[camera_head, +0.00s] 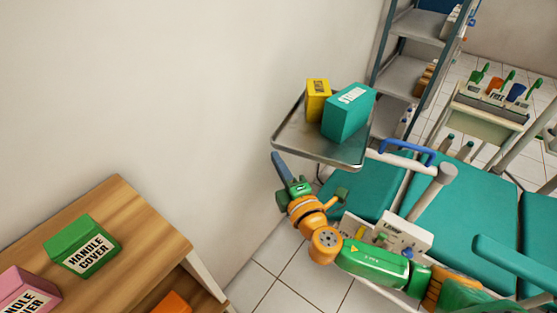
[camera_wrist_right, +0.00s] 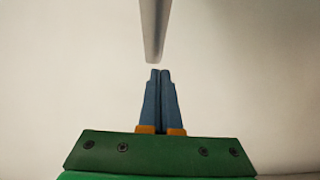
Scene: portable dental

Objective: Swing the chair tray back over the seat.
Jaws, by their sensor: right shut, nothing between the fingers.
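The chair tray (camera_head: 290,135) is a metal tray at the upper middle of the head view, near the wall. It carries a yellow box (camera_head: 317,98) and a teal box (camera_head: 348,113). The teal seat (camera_head: 440,215) of the chair lies to its right and below. My right gripper (camera_head: 275,156) is shut and empty, its blue fingers pointing up beside the tray's lower left edge. In the right wrist view the shut fingers (camera_wrist_right: 160,75) point at a narrow grey metal edge (camera_wrist_right: 154,35); a small gap shows between them. My left gripper is out of view.
A wooden cabinet (camera_head: 120,205) with a green box (camera_head: 82,243) and a pink box (camera_head: 25,290) stands at the lower left. A shelf rack (camera_head: 405,75) stands behind the tray. A blue handle (camera_head: 407,150) is near the tray's right side. Wall fills the left.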

